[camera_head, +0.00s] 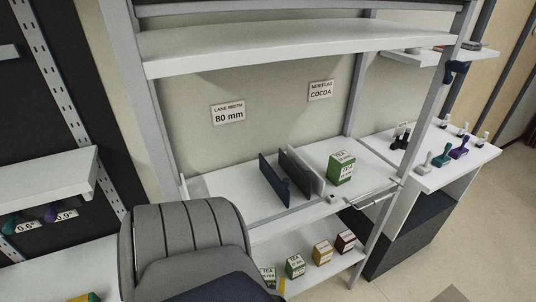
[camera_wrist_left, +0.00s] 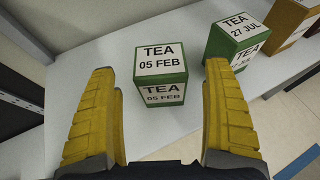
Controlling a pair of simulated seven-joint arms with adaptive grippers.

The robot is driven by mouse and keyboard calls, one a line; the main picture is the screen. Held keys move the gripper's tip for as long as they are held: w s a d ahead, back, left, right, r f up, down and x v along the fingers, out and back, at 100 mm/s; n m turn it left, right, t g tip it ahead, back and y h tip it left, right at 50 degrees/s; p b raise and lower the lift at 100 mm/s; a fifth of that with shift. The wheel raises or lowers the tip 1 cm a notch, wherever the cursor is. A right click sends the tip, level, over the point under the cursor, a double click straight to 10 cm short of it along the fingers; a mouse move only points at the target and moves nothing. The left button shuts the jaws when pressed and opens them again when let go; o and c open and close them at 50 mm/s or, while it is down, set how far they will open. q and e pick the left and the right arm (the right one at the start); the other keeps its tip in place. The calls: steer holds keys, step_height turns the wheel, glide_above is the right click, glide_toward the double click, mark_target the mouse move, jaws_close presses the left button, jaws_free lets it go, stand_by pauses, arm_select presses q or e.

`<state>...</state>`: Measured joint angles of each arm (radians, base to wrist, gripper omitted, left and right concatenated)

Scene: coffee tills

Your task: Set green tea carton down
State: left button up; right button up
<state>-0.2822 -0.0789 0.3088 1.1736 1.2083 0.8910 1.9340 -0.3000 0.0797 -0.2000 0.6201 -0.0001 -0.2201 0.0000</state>
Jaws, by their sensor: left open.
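A green tea carton marked TEA 05 FEB (camera_wrist_left: 161,78) stands upright on the white lower shelf (camera_wrist_left: 195,115). My left gripper (camera_wrist_left: 160,68) is open, its yellow fingers on either side of this carton with gaps visible. In the head view this carton (camera_head: 268,274) is at the left end of the lower-shelf row, partly hidden by my left arm. A second green carton marked TEA 27 JUL (camera_wrist_left: 238,40) stands just to its right. Another green tea carton (camera_head: 341,168) stands on the middle shelf, right of the dividers. My right gripper is out of view.
An orange carton (camera_head: 323,252) and a dark red carton (camera_head: 345,241) continue the lower row. Dark blue dividers (camera_head: 298,172) stand on the middle shelf (camera_head: 225,182). Signs read LANE WIDTH 80 mm (camera_head: 228,113) and COCOA (camera_head: 320,91). A side counter (camera_head: 432,178) holds several small tools.

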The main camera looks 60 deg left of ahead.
arm_select(q)
steer(key=d+f+m+t+h, duration=0.2)
steer(key=d+f+m+h, duration=0.35)
steer(key=d+m, duration=0.7)
steer(key=d+f+m+t+h, duration=0.2)
steer(key=d+f+m+h, duration=0.45)
steer(key=m, duration=1.05)
steer(key=s+d+f+m+g, duration=0.2)
steer(key=s+f+m+g, duration=0.2)
steer(key=s+m, duration=0.7)
steer(key=s+d+f+m+g, duration=0.2)
steer(key=s+f+m+g, duration=0.2)
steer(key=s+f+m, duration=0.3)
steer(key=s+m, duration=0.4)
steer(key=m, duration=0.1)
steer(key=shift+m+h, duration=0.3)
steer(key=shift+m, duration=0.05)
